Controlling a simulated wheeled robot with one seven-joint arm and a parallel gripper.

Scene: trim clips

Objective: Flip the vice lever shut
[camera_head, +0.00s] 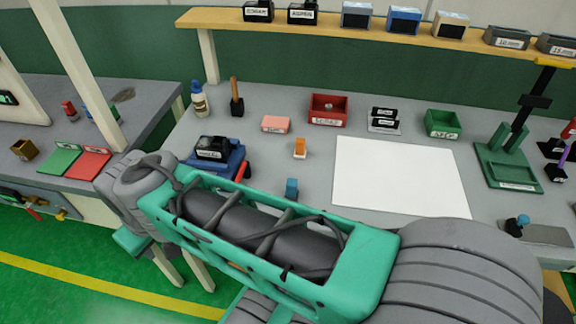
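A blue vice-like device (232,160) stands on the grey bench, left of the middle. A black block with a white label (212,148) sits on or in it. A small red part (247,171) shows at its right side and may be the lever; whether it is open or shut cannot be told. My teal and grey arm crosses the foreground and hides the front of the device's surroundings. My gripper's fingers do not show, so its state and its place relative to the lever cannot be seen.
A white sheet (400,177) covers mid-bench. Small orange (300,148) and blue (291,188) pieces stand left of it. A red bin (327,110), green bin (443,123) and green stand (508,165) lie beyond. A shelf (350,30) with labelled boxes runs above the bench.

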